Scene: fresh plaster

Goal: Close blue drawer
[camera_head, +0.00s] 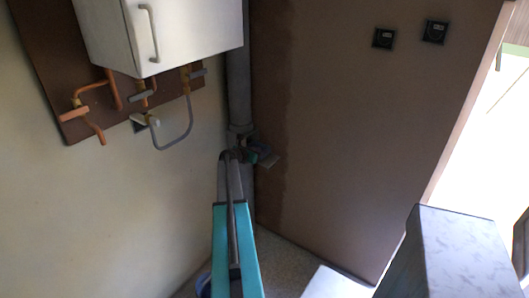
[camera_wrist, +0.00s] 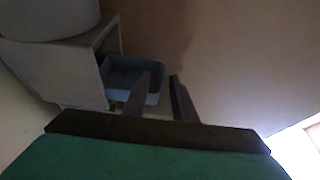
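The blue drawer (camera_wrist: 154,99) shows in the wrist view as an open-topped, empty-looking tray. It sticks out of the right side of a grey cabinet (camera_wrist: 75,72), so it stands open. My gripper (camera_wrist: 160,76) has its two dark fingers apart with nothing visible between them. The left finger overlaps the drawer in the picture; I cannot tell whether it touches. In the head view my gripper (camera_head: 264,156) is small, at the far end of my teal arm near the corner. The drawer cannot be made out clearly there.
A pale cylinder (camera_wrist: 50,15) stands on the cabinet; a grey pipe (camera_head: 238,80) runs down the corner. A white wall cabinet (camera_head: 190,35) with copper pipes (camera_head: 92,108) hangs at the left. The brown wall (camera_head: 350,140) is close on the right. A grey block (camera_head: 455,250) is at the lower right.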

